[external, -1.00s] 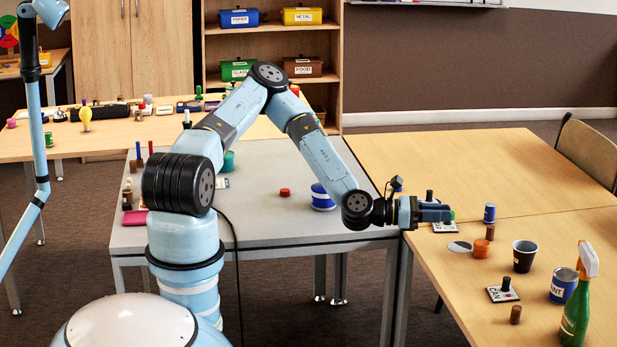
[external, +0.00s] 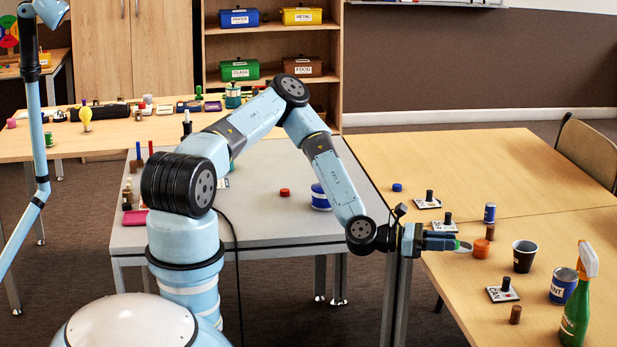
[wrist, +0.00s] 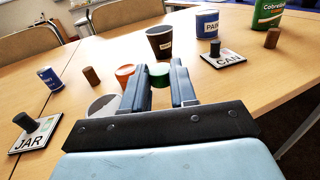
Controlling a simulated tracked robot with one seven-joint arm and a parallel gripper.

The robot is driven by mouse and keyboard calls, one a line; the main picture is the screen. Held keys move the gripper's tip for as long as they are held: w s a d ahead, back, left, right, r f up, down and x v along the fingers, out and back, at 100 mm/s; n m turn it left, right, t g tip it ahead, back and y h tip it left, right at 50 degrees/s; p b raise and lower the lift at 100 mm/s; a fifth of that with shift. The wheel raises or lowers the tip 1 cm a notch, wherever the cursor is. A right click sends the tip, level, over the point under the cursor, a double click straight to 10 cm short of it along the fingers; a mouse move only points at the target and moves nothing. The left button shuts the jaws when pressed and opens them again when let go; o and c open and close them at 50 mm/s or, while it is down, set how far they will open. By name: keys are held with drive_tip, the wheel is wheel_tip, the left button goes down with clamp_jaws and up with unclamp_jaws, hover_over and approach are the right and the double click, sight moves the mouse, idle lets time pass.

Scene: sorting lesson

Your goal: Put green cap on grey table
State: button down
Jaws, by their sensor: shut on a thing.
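The green cap (wrist: 159,72) is gripped between the two fingers of my gripper (wrist: 161,66) in the wrist view. In the external view only a bit of the green cap (external: 458,244) shows at the fingertips of my gripper (external: 453,243). The gripper is over the left part of the wooden table at the right, to the right of the grey table. I cannot tell the cap's exact height above the wood. The grey table (external: 262,217) stands at the centre, with open surface in its middle and front.
A red cap (external: 284,192) and a blue-and-white can (external: 321,197) stand on the grey table. On the wooden table, an orange cap (external: 481,249), a dark cup (external: 524,256) and a JAR card (external: 443,227) are close to my gripper. A spray bottle (external: 577,300) stands farther right.

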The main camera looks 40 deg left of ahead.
sight(441, 267)
drive_tip(key=shift+f, duration=2.6)
drive_tip(key=shift+f, duration=0.15)
drive_tip(key=c, duration=0.9)
unclamp_jaws()
